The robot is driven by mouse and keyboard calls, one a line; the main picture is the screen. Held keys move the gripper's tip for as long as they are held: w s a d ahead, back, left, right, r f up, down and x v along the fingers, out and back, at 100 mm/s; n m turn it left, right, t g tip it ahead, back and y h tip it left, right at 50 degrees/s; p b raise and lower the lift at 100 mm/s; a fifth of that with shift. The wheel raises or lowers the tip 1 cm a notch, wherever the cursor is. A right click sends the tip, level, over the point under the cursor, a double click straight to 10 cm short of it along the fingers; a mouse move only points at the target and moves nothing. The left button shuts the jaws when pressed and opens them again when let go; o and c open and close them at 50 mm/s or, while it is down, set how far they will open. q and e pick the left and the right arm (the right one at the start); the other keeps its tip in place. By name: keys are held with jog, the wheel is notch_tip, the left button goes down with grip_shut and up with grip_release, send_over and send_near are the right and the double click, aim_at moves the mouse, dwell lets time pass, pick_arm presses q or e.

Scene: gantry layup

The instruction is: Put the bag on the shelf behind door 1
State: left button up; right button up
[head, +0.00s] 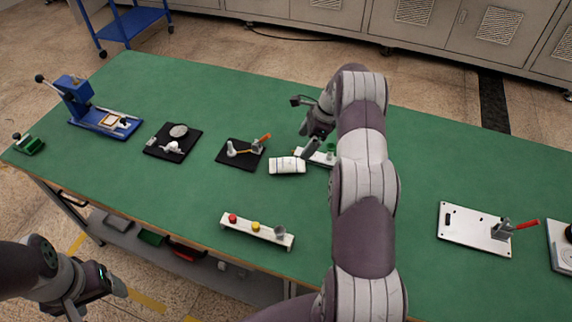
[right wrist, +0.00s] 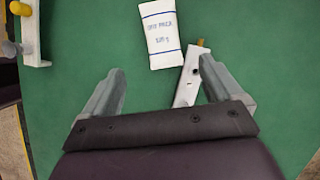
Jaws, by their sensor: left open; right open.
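The bag (head: 287,166), a small white pack with blue lines, lies on the green table near the middle in the head view. In the right wrist view the bag (right wrist: 161,33) lies just beyond the fingertips, with printed text up. My right gripper (head: 308,143) is open and empty, close to the bag at its upper right; it also shows in the right wrist view (right wrist: 158,66). My left gripper (head: 97,300) is open and empty at the lower left, off the table's front edge. I see no door marked 1 and no shelf behind one.
A white fixture (head: 322,158) lies beside the bag, partly hidden by my right arm. A black plate with an orange-handled clamp (head: 240,155) is left of the bag. A button strip (head: 257,231) lies in front. Grey cabinets (head: 430,32) stand behind the table (head: 200,95).

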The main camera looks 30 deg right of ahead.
aim_at(290, 161)
jog(key=b+x, duration=0.4)
jog(key=x, duration=0.1)
jog(key=shift+f, duration=0.3)
jog(key=shift+w+a+p, duration=0.25)
jog(key=shift+a+p, duration=0.05)
jog(key=shift+p, duration=0.7)
jog(key=p+x, duration=0.1)
jog(key=x, duration=0.4)
jog(key=shift+w+f+p, duration=0.2)
jog(key=shift+p, duration=0.15)
jog(key=shift+w+a+f, duration=0.1)
jog(key=shift+w+f, duration=0.05)
jog(key=shift+f, duration=0.1)
pick_arm(q)
jog(key=shift+w+a+f, duration=0.1)
jog(key=shift+w+f, duration=0.1)
jog(key=shift+f, duration=0.85)
pick_arm(e)
jog(key=c, duration=1.2)
jog(key=shift+r, duration=0.15)
